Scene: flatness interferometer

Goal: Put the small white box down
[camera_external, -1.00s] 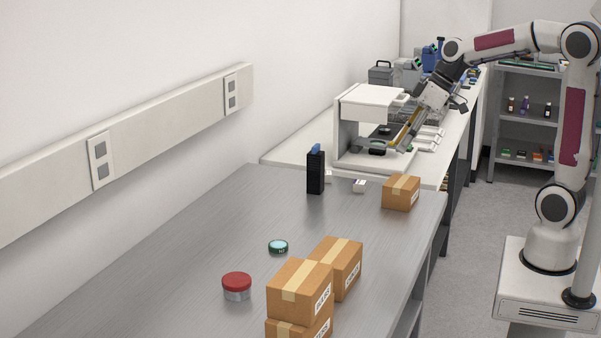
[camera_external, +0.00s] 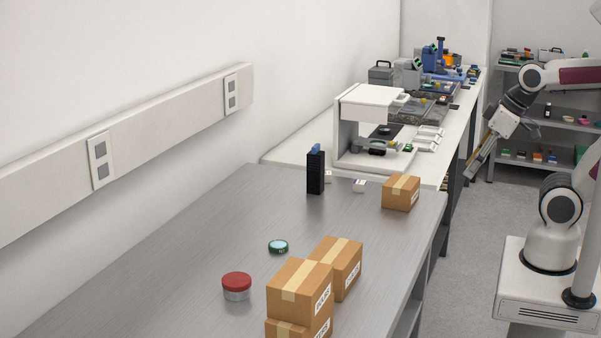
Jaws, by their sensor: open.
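A small white box (camera_external: 359,186) sits on the grey metal table (camera_external: 190,240), near its far edge, between a black upright block and a cardboard box. Another small white thing (camera_external: 328,176) shows partly behind the black block. My gripper (camera_external: 469,174) hangs at the right, over the aisle beside the benches, pointing down and to the left. It is open, and I see nothing held in it. It is well apart from the small white box.
The white interferometer (camera_external: 375,115) stands on the far white bench.

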